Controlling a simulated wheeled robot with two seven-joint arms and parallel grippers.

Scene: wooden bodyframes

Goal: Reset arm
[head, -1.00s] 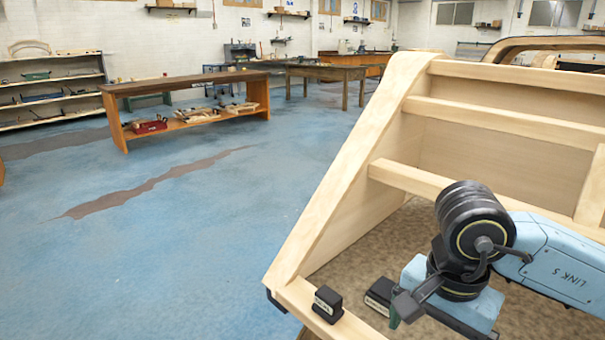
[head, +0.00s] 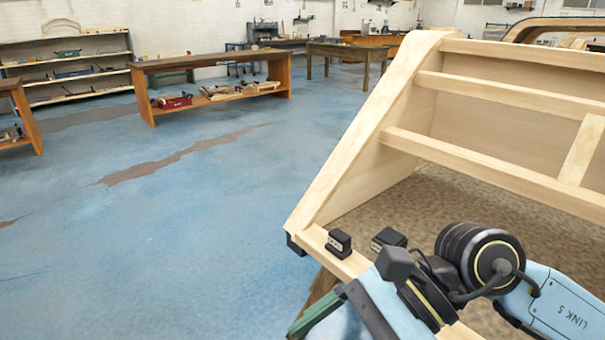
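My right arm comes in from the lower right, across the wooden bodyframe (head: 370,150). My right gripper (head: 335,315) is at the bottom, by the frame's near lower edge, partly cut off by the picture's border. A green-sided finger and a dark grey part show; I cannot tell how far apart the fingers are, and I see nothing held. A small black block (head: 339,243) sits on the lower rail, just beyond the gripper. A second black block-like piece (head: 388,238) shows right of it, partly behind my arm. My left gripper is not in view.
Blue floor (head: 180,230) with brown worn patches lies open on the left. A low wooden bench (head: 210,66) with tools, wall shelves (head: 65,65) and a table (head: 350,50) stand at the back. Another bench end (head: 22,110) is at the left edge.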

